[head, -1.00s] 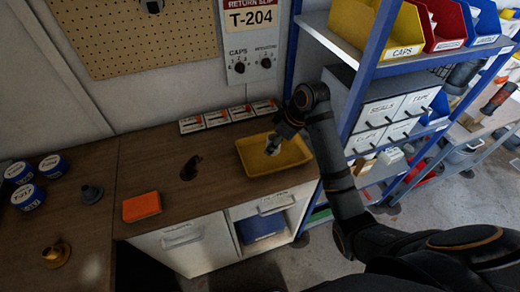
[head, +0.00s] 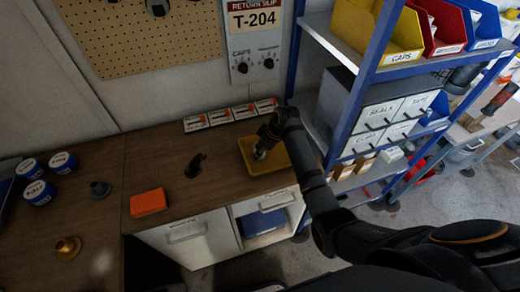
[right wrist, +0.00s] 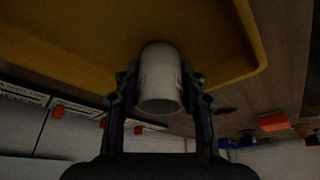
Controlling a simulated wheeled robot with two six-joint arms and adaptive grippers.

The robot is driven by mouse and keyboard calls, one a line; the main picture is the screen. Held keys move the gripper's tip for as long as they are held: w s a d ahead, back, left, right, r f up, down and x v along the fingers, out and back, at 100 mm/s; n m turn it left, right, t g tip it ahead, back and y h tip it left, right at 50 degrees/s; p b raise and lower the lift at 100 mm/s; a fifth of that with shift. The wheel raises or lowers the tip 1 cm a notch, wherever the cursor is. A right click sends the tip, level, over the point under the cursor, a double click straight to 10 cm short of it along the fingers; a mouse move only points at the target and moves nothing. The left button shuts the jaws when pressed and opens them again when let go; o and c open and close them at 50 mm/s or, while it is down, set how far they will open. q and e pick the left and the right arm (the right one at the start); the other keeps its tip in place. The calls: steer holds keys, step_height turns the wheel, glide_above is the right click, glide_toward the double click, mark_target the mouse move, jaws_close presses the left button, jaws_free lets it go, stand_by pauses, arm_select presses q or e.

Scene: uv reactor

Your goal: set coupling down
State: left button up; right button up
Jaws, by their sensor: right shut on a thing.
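My right gripper (head: 264,144) comes in from the right and is shut on a pale grey-white coupling (head: 259,153), held over the yellow tray (head: 270,170) on the wooden bench. In the right wrist view the coupling (right wrist: 160,78) is a short cylinder with a round open end, between the two fingers of my gripper (right wrist: 160,92). The tray (right wrist: 75,50) lies behind it in that view. I cannot tell whether the coupling touches the tray floor. My left gripper is not in view.
An orange block (head: 149,202) and a small black part (head: 194,165) are left of the tray. A blue-framed shelf (head: 368,75) stands close on the right.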

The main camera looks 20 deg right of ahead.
steer(key=o, duration=1.1)
steer(key=shift+f, duration=0.1)
steer(key=b+v, duration=0.1)
steer(key=v, duration=1.1)
steer(key=shift+w+a+b, duration=0.1)
steer(key=shift+b, duration=0.2)
